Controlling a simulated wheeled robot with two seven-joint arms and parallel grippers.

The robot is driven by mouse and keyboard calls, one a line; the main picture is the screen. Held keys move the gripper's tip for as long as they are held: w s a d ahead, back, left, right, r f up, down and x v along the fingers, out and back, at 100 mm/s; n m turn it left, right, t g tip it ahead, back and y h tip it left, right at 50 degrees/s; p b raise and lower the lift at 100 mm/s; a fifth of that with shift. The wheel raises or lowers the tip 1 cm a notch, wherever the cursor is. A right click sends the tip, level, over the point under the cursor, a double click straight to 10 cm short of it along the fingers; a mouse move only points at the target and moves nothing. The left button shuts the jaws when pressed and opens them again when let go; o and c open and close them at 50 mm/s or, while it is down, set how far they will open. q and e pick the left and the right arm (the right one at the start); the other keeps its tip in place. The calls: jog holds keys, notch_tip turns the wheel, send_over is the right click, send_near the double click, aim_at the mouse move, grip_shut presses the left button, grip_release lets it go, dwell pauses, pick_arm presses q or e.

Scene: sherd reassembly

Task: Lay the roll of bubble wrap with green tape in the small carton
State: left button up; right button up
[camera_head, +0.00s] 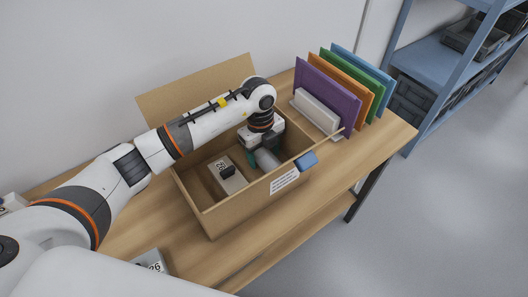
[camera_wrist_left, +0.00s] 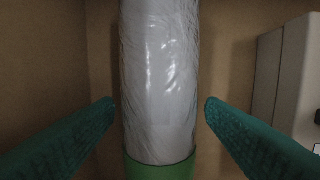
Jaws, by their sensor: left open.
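The roll of bubble wrap (camera_head: 267,160) lies inside the small carton (camera_head: 226,219), in its right part. In the left wrist view the pale, shiny roll (camera_wrist_left: 160,60) runs down the middle, with a green tape band (camera_wrist_left: 160,170) at the lower edge. My left gripper (camera_head: 265,154) reaches down into the carton over the roll. Its teal fingers are open, one on each side of the roll, with a gap showing on both sides. My right gripper is not in view.
A pale box with a black part on top (camera_head: 227,176) sits in the carton's left part. A blue object (camera_head: 307,161) is at the carton's right front corner. Coloured panels (camera_head: 327,88) stand in a white rack behind right. A grey labelled item (camera_head: 150,262) lies at the front.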

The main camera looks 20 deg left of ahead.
aim_at(261, 150)
pick_arm(q)
notch_tip(261, 150, up, 12)
jog(key=a, duration=0.1)
jog(key=shift+w+r, duration=0.15)
jog(key=shift+w, duration=0.15)
dwell(0.4)
